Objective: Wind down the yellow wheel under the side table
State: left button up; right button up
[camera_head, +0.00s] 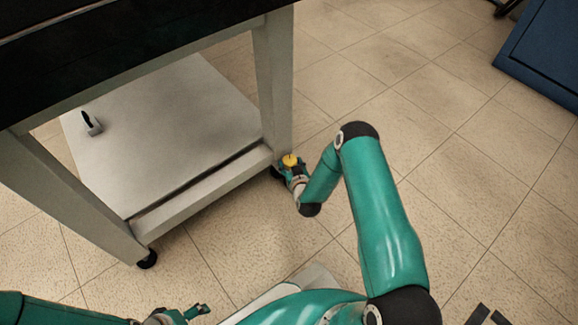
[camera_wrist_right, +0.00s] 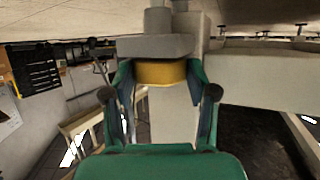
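The side table (camera_head: 195,205) has a black top, pale legs and a low white shelf. The yellow wheel (camera_head: 290,160) is a small disc at the foot of its right front leg. In the right wrist view the yellow wheel (camera_wrist_right: 161,74) sits under a grey block. My right gripper (camera_head: 293,171) is at the wheel. In its wrist view my right gripper (camera_wrist_right: 161,88) has one finger on each side of the wheel, apparently touching its rim. My left gripper (camera_head: 196,312) is at the bottom edge, away from the table and partly cut off.
A black caster (camera_head: 147,258) is under the left front leg. A small dark-and-grey object (camera_head: 91,123) stands on the shelf. The tiled floor (camera_head: 455,150) is clear to the right, up to a blue cabinet (camera_head: 545,55) at the top right.

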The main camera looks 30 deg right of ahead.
jog(key=c, duration=0.5)
jog(key=shift+w+a+m+h, duration=0.1)
jog(key=shift+a+m+h, duration=0.05)
jog(key=shift+m+h, duration=0.3)
jog(key=shift+m+g+h, duration=0.4)
jog(key=shift+m+h, duration=0.05)
jog(key=shift+h, duration=0.1)
jog(key=o, duration=1.1)
jog(key=shift+o, duration=0.2)
jog(key=v, duration=1.2)
